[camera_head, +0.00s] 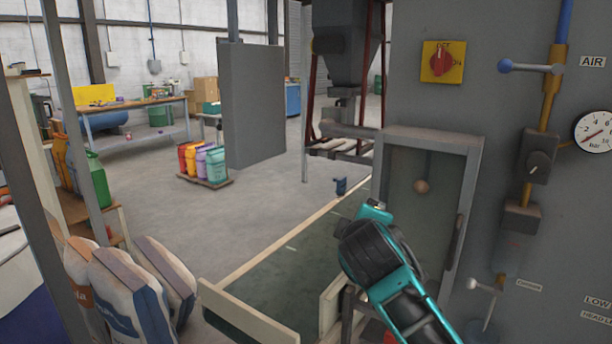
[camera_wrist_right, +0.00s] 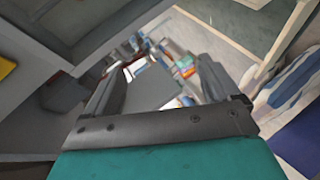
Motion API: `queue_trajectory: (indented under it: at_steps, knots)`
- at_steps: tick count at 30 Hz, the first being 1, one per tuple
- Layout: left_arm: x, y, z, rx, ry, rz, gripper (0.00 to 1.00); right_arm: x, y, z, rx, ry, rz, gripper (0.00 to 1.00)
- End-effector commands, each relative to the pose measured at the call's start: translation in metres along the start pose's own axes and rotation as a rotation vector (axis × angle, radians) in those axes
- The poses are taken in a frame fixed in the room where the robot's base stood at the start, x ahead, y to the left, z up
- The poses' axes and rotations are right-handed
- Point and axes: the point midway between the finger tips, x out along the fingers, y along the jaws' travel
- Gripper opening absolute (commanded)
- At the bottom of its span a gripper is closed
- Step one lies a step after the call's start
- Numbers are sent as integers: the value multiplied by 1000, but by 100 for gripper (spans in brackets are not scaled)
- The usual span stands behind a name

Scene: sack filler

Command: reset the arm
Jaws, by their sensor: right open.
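My right arm (camera_head: 385,260), teal and black, comes in from the bottom right in the head view, in front of the framed recess of the grey machine. Its gripper fingers are hidden behind the wrist there. In the right wrist view my right gripper (camera_wrist_right: 161,68) has its two dark fingers wide apart, with nothing between them but the distant room. My left arm and gripper are not in view.
The grey panel carries a red rotary switch (camera_head: 441,62), a blue-knobbed air lever (camera_head: 530,67) and a gauge (camera_head: 596,131). Filled sacks (camera_head: 120,290) stand lower left. Open floor (camera_head: 240,225) lies mid-left.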

Motion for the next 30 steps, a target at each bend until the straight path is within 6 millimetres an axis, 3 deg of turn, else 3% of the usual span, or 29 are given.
queue_trajectory:
  at_steps: [1,8,14,18,24,30]
  knots:
    - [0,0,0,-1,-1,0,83,6,-33,14,48,17,-53,89]
    - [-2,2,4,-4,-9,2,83,8,-151,72,310,80,-225,89]
    - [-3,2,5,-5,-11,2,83,-21,-239,130,563,81,-333,89]
    - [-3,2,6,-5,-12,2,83,-55,-288,175,740,57,-378,89]
    - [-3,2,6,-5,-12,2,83,-104,-330,226,936,14,-398,89]
    - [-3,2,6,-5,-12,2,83,-128,-343,247,1020,-4,-395,89]
